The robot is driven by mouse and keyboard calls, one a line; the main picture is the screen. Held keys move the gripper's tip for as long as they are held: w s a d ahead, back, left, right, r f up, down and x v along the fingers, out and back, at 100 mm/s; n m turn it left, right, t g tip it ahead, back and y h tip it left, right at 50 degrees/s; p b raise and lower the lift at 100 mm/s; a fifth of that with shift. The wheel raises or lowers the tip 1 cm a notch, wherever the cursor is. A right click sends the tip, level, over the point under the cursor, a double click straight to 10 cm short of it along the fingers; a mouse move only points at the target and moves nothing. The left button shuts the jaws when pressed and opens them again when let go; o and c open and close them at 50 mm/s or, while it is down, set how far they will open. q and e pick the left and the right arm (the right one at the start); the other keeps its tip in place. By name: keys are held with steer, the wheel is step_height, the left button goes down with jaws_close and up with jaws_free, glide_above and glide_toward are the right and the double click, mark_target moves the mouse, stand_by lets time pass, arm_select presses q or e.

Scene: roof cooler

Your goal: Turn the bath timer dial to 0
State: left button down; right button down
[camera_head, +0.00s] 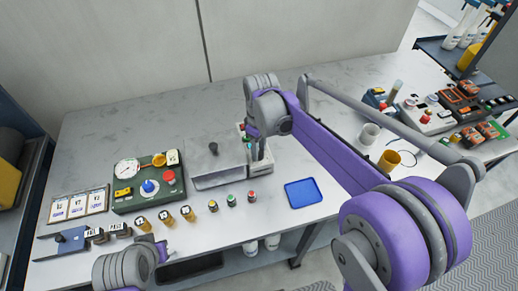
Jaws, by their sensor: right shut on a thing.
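A grey metal bath (217,168) with a black knob on its lid stands mid-bench. At its right end is a pale control box (250,165), mostly covered by my right gripper. My right gripper (258,152) points down at this box and is shut on what appears to be its timer dial. The dial and its markings are hidden behind the gripper, so its setting cannot be read. My left arm's grey wrist (125,268) shows at the bottom left, over the bench's front edge; its fingers cannot be made out.
A green panel (150,185) with a gauge, blue knob and red button stands left of the bath. Several small bottles stand along the front. A blue tray (303,192) lies to the right. Cups (370,133) and more equipment stand beyond my right arm. The back of the bench is clear.

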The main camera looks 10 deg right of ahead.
steer(key=shift+n, duration=1)
steer(key=c, duration=0.5)
jaws_free()
step_height(320, 180, up, 11)
steer(key=shift+w, duration=0.2)
steer(key=shift+d+f, duration=0.1)
